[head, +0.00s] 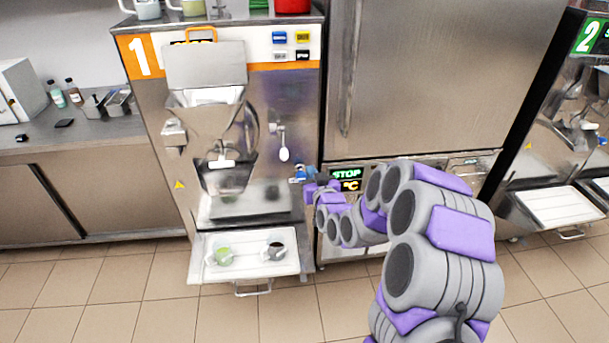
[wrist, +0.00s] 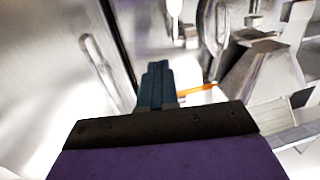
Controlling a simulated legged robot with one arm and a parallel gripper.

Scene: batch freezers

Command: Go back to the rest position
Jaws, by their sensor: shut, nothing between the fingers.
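My gripper (head: 300,174) is at the end of my grey and purple arm, in front of the right side of batch freezer 1 (head: 150,110). In the wrist view my gripper (wrist: 156,75) shows its dark fingers pressed together, with nothing between them. The freezer's funnel-shaped hopper (head: 207,117) and a white-ended lever (head: 284,153) are left of my gripper. The wrist view looks tilted and blurred. It shows shiny metal parts around the fingers.
A pull-out tray (head: 245,268) below freezer 1 holds a green-filled cup (head: 223,256) and a dark-filled cup (head: 276,250). A tall steel cabinet (head: 440,75) stands behind my arm. Freezer 2 (head: 570,130) is at right, a counter (head: 80,135) at left. Tiled floor is clear in front.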

